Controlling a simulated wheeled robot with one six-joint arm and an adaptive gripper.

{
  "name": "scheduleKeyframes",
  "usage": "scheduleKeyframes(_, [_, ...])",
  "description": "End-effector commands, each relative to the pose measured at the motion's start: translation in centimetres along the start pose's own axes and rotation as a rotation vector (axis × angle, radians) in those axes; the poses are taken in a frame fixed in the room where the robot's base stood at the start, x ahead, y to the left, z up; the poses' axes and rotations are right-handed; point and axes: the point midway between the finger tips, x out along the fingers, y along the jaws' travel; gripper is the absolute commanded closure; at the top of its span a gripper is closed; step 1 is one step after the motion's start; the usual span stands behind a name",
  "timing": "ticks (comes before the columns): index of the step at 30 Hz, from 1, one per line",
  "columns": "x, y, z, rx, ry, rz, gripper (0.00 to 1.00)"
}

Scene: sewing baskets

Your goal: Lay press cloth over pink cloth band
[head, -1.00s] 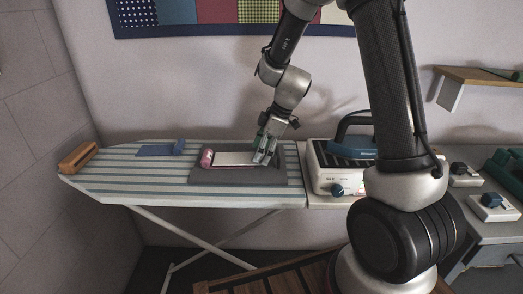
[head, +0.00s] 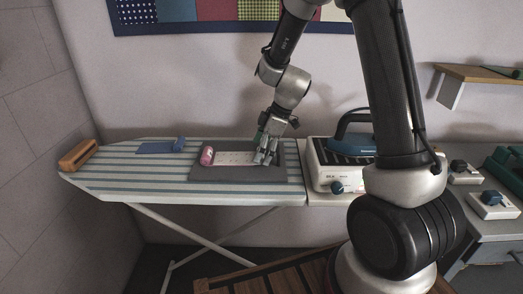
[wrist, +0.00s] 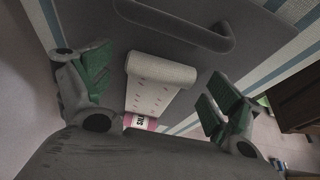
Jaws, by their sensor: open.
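The press cloth (head: 232,158) is white with small pinkish specks. It lies across the grey pad on the ironing board, and its near end looks curled in the wrist view (wrist: 152,92). The pink cloth band (head: 207,156) shows as a pink roll at the cloth's left end. In the wrist view, a pink piece lettered like "SILK" (wrist: 143,122) shows beyond the cloth; the cloth hides any pink under it. My gripper (head: 266,160) is over the cloth's right end. Its green-padded fingers are spread wide on both sides of the cloth, with nothing between them in contact.
The grey pad (head: 225,179) has a raised bar (wrist: 185,35) near my gripper. The striped board (head: 120,175) also holds a blue cloth piece (head: 158,149) and a wooden block (head: 78,156). An iron (head: 350,146) on its station stands close at right.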

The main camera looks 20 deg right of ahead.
Motion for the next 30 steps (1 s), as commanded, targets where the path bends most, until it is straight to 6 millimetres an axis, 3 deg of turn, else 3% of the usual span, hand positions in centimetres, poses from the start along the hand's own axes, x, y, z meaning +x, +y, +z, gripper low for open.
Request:
scheduleKeyframes(5, [-1.4, 0.1, -0.1, -0.001, 0.002, 0.002, 0.08])
scheduleKeyframes(18, [-10.3, 0.1, 0.0, 0.001, 0.001, 0.002, 0.08])
scheduleKeyframes(23, [-11.8, 0.1, 0.0, 0.0, 0.0, 0.001, 0.08])
scheduleKeyframes(30, [-12.0, 0.0, 0.0, 0.0, 0.0, 0.0, 0.08])
